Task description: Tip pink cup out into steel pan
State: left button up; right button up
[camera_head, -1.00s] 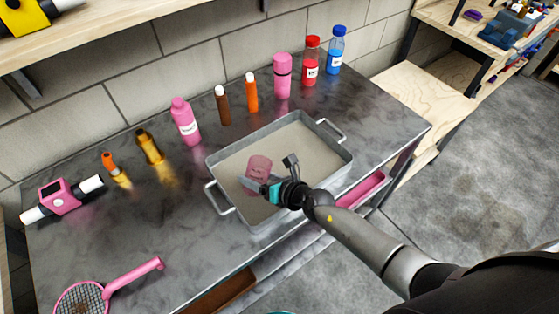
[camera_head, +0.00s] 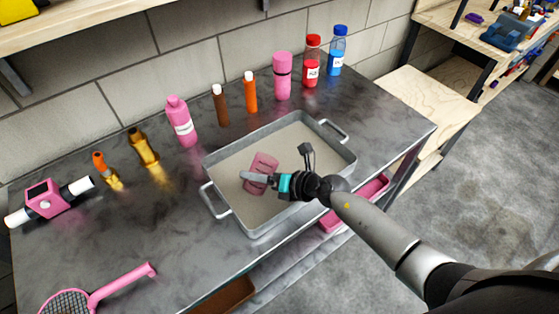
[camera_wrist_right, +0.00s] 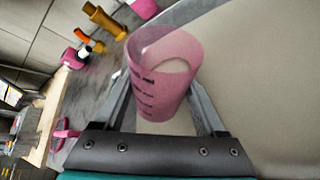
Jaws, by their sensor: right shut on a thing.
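The pink cup (camera_head: 264,164) is translucent, with dark measuring marks on its side in the right wrist view (camera_wrist_right: 163,80). My right gripper (camera_head: 260,178) is shut on it, one finger on each side of the cup in the right wrist view. The cup is held tilted over the left-middle part of the steel pan (camera_head: 228,207). The pan is a grey rectangular tray with two end handles, and its inside looks beige. I cannot tell whether anything is left in the cup. My left gripper is not in view.
Behind the pan stand a pink bottle (camera_head: 181,121), brown (camera_head: 221,106) and orange (camera_head: 250,93) tubes, a pink flask (camera_head: 282,76), and red (camera_head: 311,62) and blue (camera_head: 336,51) bottles. A pink strainer (camera_head: 110,287) lies front left. The counter left of the pan is mostly clear.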

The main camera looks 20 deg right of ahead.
aim_at(255, 161)
jog(key=shift+w+f+b, duration=0.1)
jog(key=shift+f+b, duration=0.2)
jog(key=shift+b, duration=0.3)
jog(key=shift+r+m+g+y+b, duration=0.4)
jog(key=shift+r+m+y+b, duration=0.25)
jog(key=shift+m+y, duration=0.2)
dwell(0.5)
jog(key=shift+r+m+y+b, duration=0.55)
jog(key=shift+r+m+b, duration=0.2)
jog(key=shift+m, duration=0.2)
dwell(1.3)
jog(key=shift+w+d+r+m+g+y, duration=0.4)
jog(key=shift+d+m+y, duration=0.1)
jog(key=shift+d+m, duration=0.1)
dwell(1.0)
jog(key=shift+w+d+r+m+y, duration=0.1)
jog(key=shift+d+r+m+y, duration=0.1)
jog(key=shift+r+m+y, duration=0.6)
dwell(1.4)
